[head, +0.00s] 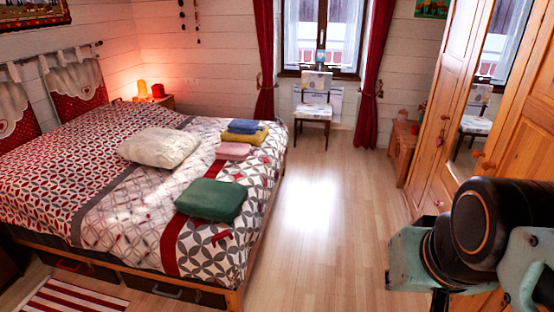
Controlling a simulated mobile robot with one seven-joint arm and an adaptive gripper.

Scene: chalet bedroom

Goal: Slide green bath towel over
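A folded green bath towel (212,199) lies on the bed near its right front corner. It sits on the patterned bedspread (140,233), close to the bed's right edge. My arm shows at the lower right in black and teal, well to the right of the bed and away from the towel. My gripper does not show, so its state is hidden. Nothing touches the green towel from above.
A pink towel (233,151), a yellow towel (244,137), a blue towel (246,126) and a white pillow (160,147) lie behind the green towel. Clear wooden floor (320,230) separates the bed from the wardrobe (462,110). A chair (313,105) stands by the window.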

